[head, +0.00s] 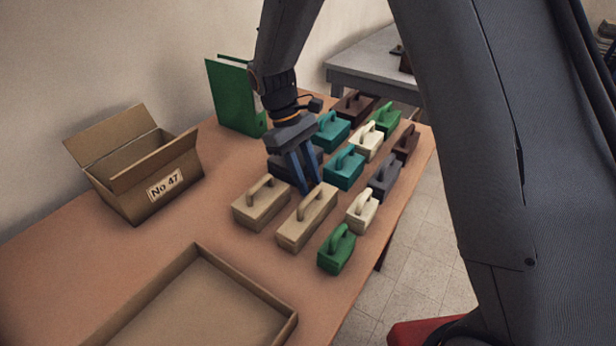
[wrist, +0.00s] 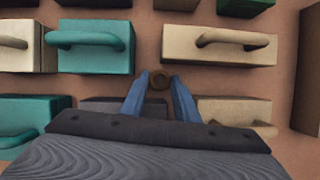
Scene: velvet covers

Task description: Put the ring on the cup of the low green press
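My gripper (head: 308,184) points down among rows of blocks with arched handles, its two blue fingers a small gap apart. In the wrist view, a small round brown piece (wrist: 157,79) sits between the fingertips and seems to touch both. It looks like the ring, but is too small to be sure. A green block (head: 336,250) with a handle is at the near end of the rows, and another green one (head: 384,118) is at the far end. A tall green upright panel (head: 233,92) stands at the back. I see no cup; a press cannot be made out.
Two long beige blocks (head: 260,206) (head: 298,232) stand just in front of my gripper. Teal, white, grey and brown blocks lie beyond and right. An open cardboard box (head: 130,195) and a shallow tray (head: 245,285) are at left. Bare tabletop (head: 60,265) lies between them.

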